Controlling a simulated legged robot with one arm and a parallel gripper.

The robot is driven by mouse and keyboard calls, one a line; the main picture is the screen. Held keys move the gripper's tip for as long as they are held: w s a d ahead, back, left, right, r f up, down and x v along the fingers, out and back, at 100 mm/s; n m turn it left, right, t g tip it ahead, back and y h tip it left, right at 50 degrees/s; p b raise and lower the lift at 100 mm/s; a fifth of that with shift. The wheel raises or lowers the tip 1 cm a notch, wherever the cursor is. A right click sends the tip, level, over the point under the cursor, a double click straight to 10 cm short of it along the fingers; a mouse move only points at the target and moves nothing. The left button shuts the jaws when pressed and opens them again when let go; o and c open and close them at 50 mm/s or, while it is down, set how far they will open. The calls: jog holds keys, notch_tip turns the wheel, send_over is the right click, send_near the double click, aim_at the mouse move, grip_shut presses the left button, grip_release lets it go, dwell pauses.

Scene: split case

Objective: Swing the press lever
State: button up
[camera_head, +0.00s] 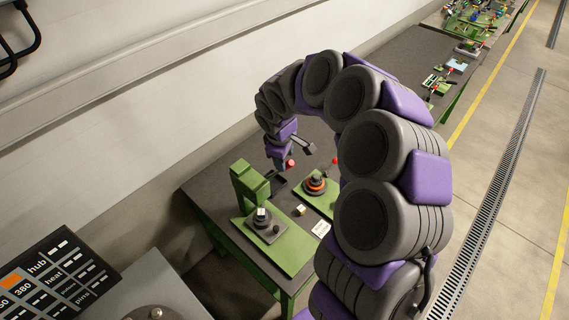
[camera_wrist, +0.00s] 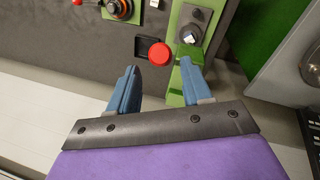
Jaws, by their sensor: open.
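The green press (camera_head: 247,183) stands at the left end of the dark bench. Its lever ends in a red knob (camera_head: 290,163), and most of the lever is hidden. In the wrist view the red knob (camera_wrist: 160,53) lies just beyond the gap between my fingertips, beside the green press body (camera_wrist: 174,92). My gripper (camera_wrist: 158,66) is open, with one blue finger on the left and the other over the green press body. I cannot tell whether that finger touches it. In the head view my gripper's fingers are hard to make out near the knob.
A grey round fixture (camera_head: 265,226) with a small pale block sits on the press's green plate. An orange-and-black round part (camera_head: 315,184) stands to the right, near another red knob (camera_head: 334,162). A labelled panel (camera_head: 50,280) stands at lower left. The wall runs behind the bench.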

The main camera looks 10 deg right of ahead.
jog(key=b+v, duration=0.1)
jog(key=v, duration=1.1)
jog(key=shift+a+r, duration=0.3)
jog(key=s+d+f+m+g+b, duration=0.1)
jog(key=s+f+m+b, duration=0.2)
jog(key=s+f+b, duration=0.4)
jog(key=s+d+f+m+g+y+b, duration=0.1)
jog(key=s+f+m+b, duration=0.3)
jog(key=s, duration=1.3)
jog(key=s+d+f+m+g+b, duration=0.1)
jog(key=s+f+m+b, duration=0.3)
jog(key=s+f+b, duration=0.7)
notch_tip(320, 180, down, 3)
jog(key=shift+s+d+r+g, duration=0.1)
jog(key=shift+s+d+g, duration=0.3)
jog(key=shift+s+d, duration=0.3)
